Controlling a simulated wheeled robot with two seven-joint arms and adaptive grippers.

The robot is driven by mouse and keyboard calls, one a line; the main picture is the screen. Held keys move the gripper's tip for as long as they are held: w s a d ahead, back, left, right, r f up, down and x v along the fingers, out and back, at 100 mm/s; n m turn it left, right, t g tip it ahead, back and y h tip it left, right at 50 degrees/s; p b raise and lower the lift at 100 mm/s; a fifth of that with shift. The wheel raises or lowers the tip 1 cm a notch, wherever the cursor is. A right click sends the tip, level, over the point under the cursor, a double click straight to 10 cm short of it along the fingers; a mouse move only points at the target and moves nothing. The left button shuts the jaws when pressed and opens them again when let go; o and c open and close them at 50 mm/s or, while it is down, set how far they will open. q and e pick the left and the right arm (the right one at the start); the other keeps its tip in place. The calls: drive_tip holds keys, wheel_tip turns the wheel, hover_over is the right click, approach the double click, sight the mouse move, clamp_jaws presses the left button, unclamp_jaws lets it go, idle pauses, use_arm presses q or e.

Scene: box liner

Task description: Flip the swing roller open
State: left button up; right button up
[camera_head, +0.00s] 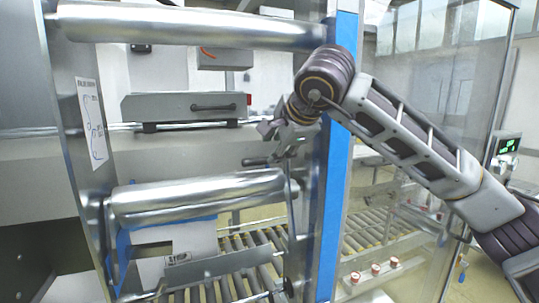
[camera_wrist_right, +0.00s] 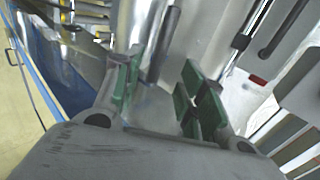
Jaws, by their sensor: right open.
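The swing roller (camera_head: 200,196) looks to be the lower shiny metal roller, lying across the frame between the side plates. A short dark handle (camera_head: 256,162) sticks out near its right end. My right gripper (camera_head: 279,142) is just above that right end, next to the blue-edged post. Its green-padded fingers are spread apart in the right wrist view (camera_wrist_right: 160,88), with nothing held between them. Shiny metal cylinders (camera_wrist_right: 138,30) show beyond the fingers there; I cannot tell which is the swing roller. Whether the fingers touch the handle is unclear. My left gripper is out of view.
A fixed upper roller (camera_head: 190,25) spans the top of the frame. The blue-edged post (camera_head: 338,180) stands close beside my right wrist. A grey box with a handle (camera_head: 185,106) sits behind. A roller conveyor (camera_head: 235,243) runs below, and a printed sheet (camera_head: 91,120) is on the left plate.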

sight(269, 173)
drive_tip(key=shift+p+x, duration=0.85)
drive_tip(key=shift+x, duration=2.65)
drive_tip(key=shift+c, duration=0.3)
clamp_jaws()
